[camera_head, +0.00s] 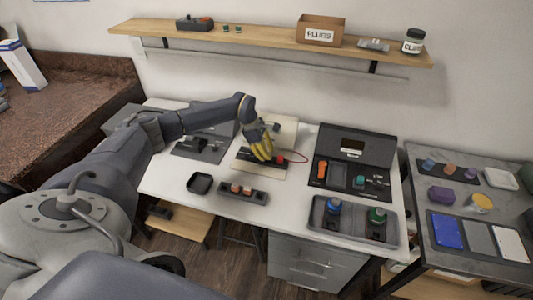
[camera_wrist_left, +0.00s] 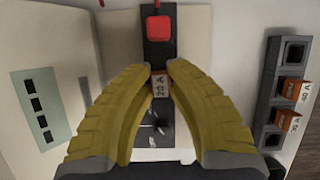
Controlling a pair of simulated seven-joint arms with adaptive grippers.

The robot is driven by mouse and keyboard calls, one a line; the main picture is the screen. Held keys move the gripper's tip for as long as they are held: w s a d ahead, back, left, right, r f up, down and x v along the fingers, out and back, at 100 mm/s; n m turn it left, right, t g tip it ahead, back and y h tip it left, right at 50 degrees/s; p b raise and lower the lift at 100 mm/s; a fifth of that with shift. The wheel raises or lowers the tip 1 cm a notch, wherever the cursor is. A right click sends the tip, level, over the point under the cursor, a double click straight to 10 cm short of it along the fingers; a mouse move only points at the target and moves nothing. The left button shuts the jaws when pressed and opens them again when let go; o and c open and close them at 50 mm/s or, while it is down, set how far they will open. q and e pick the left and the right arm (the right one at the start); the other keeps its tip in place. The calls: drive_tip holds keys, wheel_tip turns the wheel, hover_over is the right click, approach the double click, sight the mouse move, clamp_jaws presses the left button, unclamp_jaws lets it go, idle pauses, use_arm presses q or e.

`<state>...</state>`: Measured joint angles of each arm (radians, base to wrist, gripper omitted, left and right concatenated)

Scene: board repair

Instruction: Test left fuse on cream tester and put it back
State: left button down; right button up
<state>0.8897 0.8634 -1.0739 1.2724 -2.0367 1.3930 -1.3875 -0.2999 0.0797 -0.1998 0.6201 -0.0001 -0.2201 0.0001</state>
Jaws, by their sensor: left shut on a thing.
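My left gripper (camera_head: 262,158) is over the cream tester (camera_head: 243,172), its yellow fingers pointing down. In the left wrist view the fingers (camera_wrist_left: 160,74) are shut on a fuse labelled 20 A (camera_wrist_left: 160,86). The fuse is over the tester's black strip (camera_wrist_left: 158,52), in line with its red button (camera_wrist_left: 160,29). I cannot tell whether it is touching the strip. The fuse holder (camera_head: 259,198) is in front of the tester. It carries two orange fuses (camera_wrist_left: 291,90), labelled 40 A and 30 A (camera_wrist_left: 288,122), with an open socket (camera_wrist_left: 294,52) at one end. My right gripper is out of view.
A small black tray (camera_head: 199,183) is left of the holder. An open black case (camera_head: 352,152) and a grey tray (camera_head: 355,226) with blue and green knobbed parts are at the right. A wooden shelf (camera_head: 265,38) spans the wall above.

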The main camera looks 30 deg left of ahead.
use_arm(q)
drive_tip(key=shift+f, duration=0.45)
idle(0.3)
drive_tip(key=c, duration=0.9)
unclamp_jaws()
drive_tip(key=shift+r, duration=1.65)
drive_tip(key=shift+r, duration=2.9)
